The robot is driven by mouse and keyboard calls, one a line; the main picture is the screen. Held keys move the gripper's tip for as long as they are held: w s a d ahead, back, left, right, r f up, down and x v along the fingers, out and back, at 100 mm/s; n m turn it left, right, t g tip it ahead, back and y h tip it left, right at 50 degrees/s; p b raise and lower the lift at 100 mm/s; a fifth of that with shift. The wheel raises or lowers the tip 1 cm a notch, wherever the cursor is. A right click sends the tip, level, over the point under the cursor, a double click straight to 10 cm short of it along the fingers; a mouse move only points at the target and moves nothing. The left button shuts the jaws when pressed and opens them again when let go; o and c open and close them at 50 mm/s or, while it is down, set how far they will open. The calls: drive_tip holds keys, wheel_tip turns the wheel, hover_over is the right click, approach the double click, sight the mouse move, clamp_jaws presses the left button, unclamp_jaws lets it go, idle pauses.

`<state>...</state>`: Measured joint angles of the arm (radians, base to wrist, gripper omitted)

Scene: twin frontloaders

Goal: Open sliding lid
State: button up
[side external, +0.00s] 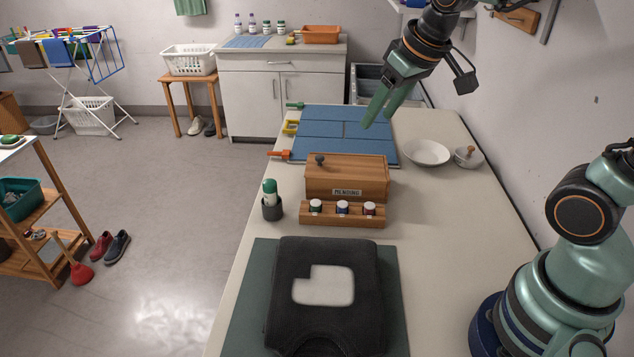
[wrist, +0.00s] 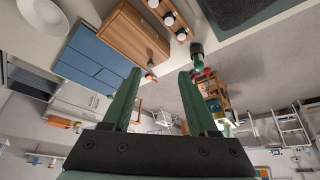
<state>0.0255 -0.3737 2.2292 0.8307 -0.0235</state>
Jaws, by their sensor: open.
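A wooden box (side external: 346,190) labelled MENDING stands on the table in the side view. Its wooden lid (side external: 355,166) covers the top and looks closed. A small dark knob (side external: 320,159) stands up near the lid's left end. The box (wrist: 122,38) also shows at the top of the wrist view. My gripper (side external: 376,114) is in the air above and beyond the box, over the far part of the table, apart from the lid. Its green fingers (wrist: 159,73) are spread in the wrist view, with nothing between them.
A wooden rack (side external: 342,220) with small jars stands in front of the box. A dark cup (side external: 271,208) with a green-capped bottle is left of it. Blue panels (side external: 330,130) lie behind. A white bowl (side external: 427,153) is to the right. A dark garment (side external: 325,310) lies nearer.

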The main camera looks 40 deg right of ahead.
drive_tip(key=w+d+f, duration=0.1)
drive_tip(key=w+f, duration=0.2)
drive_tip(key=w, duration=0.5)
approach(320, 156)
drive_tip(key=shift+g, duration=0.4)
drive_tip(key=x, duration=0.8)
drive_tip(key=shift+w+r, duration=0.15)
drive_tip(key=shift+w, duration=0.1)
drive_tip(key=shift+c, duration=0.3)
clamp_jaws()
